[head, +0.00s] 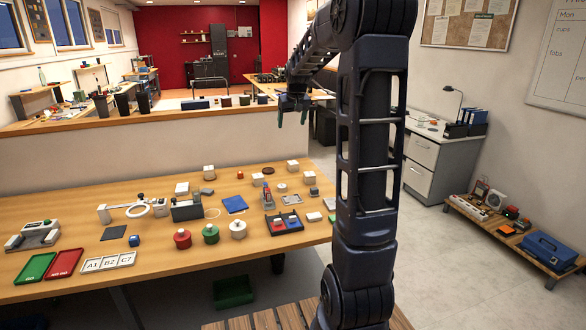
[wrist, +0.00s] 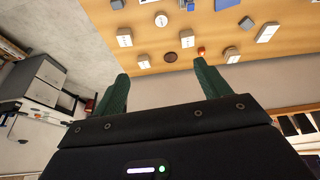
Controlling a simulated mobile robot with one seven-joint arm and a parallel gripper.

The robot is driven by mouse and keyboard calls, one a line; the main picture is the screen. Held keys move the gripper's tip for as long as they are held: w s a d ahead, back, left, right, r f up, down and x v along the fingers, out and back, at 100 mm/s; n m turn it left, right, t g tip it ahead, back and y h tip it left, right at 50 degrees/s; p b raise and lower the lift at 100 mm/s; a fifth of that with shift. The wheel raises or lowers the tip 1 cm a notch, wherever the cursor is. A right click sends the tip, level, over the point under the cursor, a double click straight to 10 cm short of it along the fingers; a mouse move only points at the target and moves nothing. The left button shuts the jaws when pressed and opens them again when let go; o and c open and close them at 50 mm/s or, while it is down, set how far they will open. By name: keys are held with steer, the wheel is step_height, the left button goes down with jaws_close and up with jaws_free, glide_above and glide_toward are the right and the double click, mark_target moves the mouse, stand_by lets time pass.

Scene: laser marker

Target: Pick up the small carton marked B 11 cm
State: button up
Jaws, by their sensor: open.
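Several small white cartons stand on the wooden table, among them one at the back left (head: 182,188), one in the middle (head: 258,180) and one at the back right (head: 293,166). The wrist view also shows white cartons, one at the left (wrist: 124,37), one in the middle (wrist: 187,39) and one by the right finger (wrist: 231,55). Their dark marks are too small to read, so I cannot tell which is marked B. My gripper (head: 292,120) is raised beyond the table's back right. Its green fingers (wrist: 161,70) are apart with nothing between them.
The wooden table (head: 190,253) also bears red, green and white round pots, a magnifier ring (head: 139,209), a green tray (head: 35,267), a red tray (head: 66,263) and a blue pad (head: 234,204). A low partition (head: 200,147) runs behind the table.

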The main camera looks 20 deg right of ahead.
steer(key=w+d+f, duration=0.3)
steer(key=w+f, duration=0.2)
steer(key=w, duration=0.4)
steer(key=w+d+f, duration=0.3)
steer(key=w+f, duration=0.3)
steer(key=w, duration=0.3)
glide_toward(294, 163)
steer(key=x, duration=1.1)
steer(key=shift+w+f, duration=0.2)
steer(key=shift+w, duration=0.15)
steer(key=c, duration=1.1)
steer(key=shift+o, duration=0.2)
steer(key=shift+r, duration=0.15)
